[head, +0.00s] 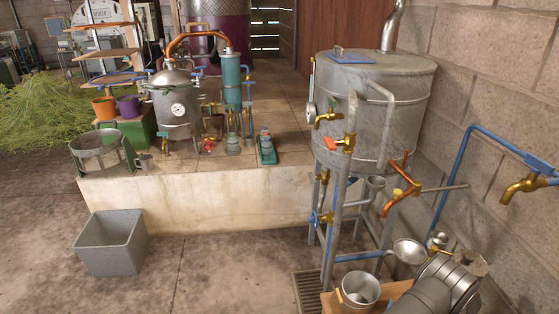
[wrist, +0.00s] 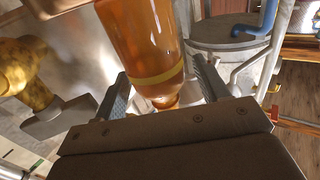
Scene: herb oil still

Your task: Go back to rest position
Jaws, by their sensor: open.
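My gripper (wrist: 160,66) shows in the wrist view, with its two grey fingers spread apart. An amber glass vessel (wrist: 143,40) with a yellow band appears between the fingers in the picture. Its narrow lower end is near the dark gripper body. There is space between the fingers and the glass, but I cannot tell how deep the vessel sits between them. I cannot make out my gripper's fingers in the head view.
A large grey tank (head: 370,105) with taps stands at right, beside a block wall with a blue pipe and brass tap (head: 524,187). A grey bin (head: 110,243) sits on the floor. A brass fitting (wrist: 28,80) is at left in the wrist view.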

